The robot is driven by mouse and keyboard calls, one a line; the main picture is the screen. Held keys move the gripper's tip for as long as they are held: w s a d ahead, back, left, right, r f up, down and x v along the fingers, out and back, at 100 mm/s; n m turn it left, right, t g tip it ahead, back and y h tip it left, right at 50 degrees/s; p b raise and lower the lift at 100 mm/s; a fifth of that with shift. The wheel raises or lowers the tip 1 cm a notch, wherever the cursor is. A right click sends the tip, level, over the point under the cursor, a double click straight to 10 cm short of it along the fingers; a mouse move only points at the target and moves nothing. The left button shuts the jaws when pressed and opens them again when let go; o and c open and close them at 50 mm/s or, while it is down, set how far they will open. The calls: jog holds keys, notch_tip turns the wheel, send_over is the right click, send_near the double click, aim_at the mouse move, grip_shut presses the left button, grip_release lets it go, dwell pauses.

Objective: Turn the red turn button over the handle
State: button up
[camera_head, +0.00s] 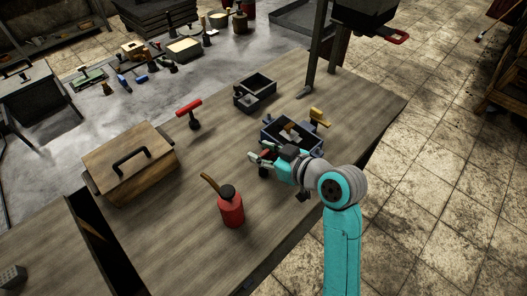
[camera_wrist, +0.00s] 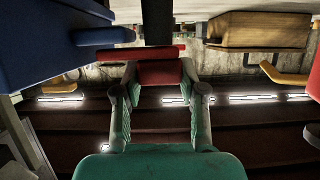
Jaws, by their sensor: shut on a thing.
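My gripper (camera_head: 262,160) is beside the near left side of a dark blue-grey box (camera_head: 268,131) on the wooden table. In the wrist view, my gripper's fingers (camera_wrist: 158,68) close around a red block, which I take for the red turn button (camera_wrist: 160,76). A red bar (camera_wrist: 150,53) shows just beyond it. The box's blue wall (camera_wrist: 45,45) fills the upper left of the wrist view, with a blue lug, perhaps the handle (camera_wrist: 103,36), sticking out near the red parts. In the head view my gripper mostly hides the button.
A yellow clamp-like part (camera_head: 319,117) is at the box's far right corner. A smaller dark box (camera_head: 255,91), a red T-shaped tool (camera_head: 189,108), a red oil can (camera_head: 230,208) and a wooden box with a black handle (camera_head: 130,163) stand on the table. Bare tabletop lies left of my gripper.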

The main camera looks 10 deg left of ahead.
jog(key=o, duration=1.2)
jog(key=shift+c, duration=0.2)
jog(key=v, duration=1.2)
